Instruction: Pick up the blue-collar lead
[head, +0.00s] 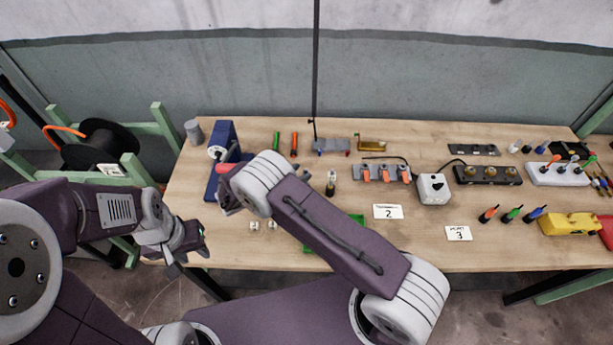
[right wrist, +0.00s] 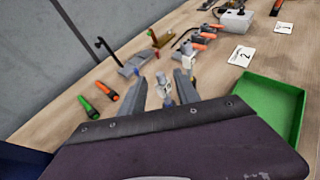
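The blue-collar lead (head: 535,214) lies on the right part of the table in the head view. It is in a row with a green-collar lead (head: 513,213) and an orange-collar lead (head: 489,213). My right gripper (right wrist: 161,80) is far to the left of it. Its two fingers are spread in the right wrist view, with a small grey-white item showing between them; I cannot tell whether they touch it. My left gripper (head: 186,252) is at the table's front left edge with its fingers apart and empty. The right wrist view does not show the blue-collar lead.
A white-topped block with leads (head: 557,174) stands behind. A green tray (right wrist: 272,103) is partly hidden behind my right arm in the head view.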

